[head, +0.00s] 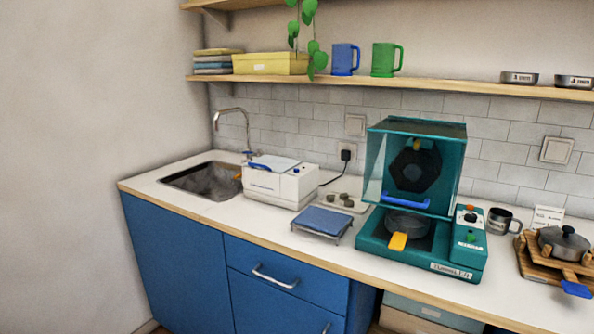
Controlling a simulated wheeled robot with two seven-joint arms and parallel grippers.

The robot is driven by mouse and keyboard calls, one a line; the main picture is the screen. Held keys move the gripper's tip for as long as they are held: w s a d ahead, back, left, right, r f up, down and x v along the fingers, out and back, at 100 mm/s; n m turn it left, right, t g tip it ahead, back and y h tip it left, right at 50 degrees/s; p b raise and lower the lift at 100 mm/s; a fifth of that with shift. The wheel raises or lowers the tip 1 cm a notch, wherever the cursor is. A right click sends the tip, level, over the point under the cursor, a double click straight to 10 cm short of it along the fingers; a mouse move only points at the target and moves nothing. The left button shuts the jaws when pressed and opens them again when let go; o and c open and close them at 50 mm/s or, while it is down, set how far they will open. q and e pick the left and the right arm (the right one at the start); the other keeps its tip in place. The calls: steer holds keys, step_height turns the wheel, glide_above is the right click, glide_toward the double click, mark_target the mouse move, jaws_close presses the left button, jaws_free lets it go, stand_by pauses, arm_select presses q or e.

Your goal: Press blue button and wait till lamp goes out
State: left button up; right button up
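I cannot tell which part is a lamp or whether one is lit. Neither of my grippers is in view.
A blue-topped stand (322,222) sits in front of the white machine. A pan (407,224) with a yellow handle sits in the teal machine. A dark mug (502,221) and a lidded pot (563,243) on wooden boards stand at right. The sink (205,180) is at left.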

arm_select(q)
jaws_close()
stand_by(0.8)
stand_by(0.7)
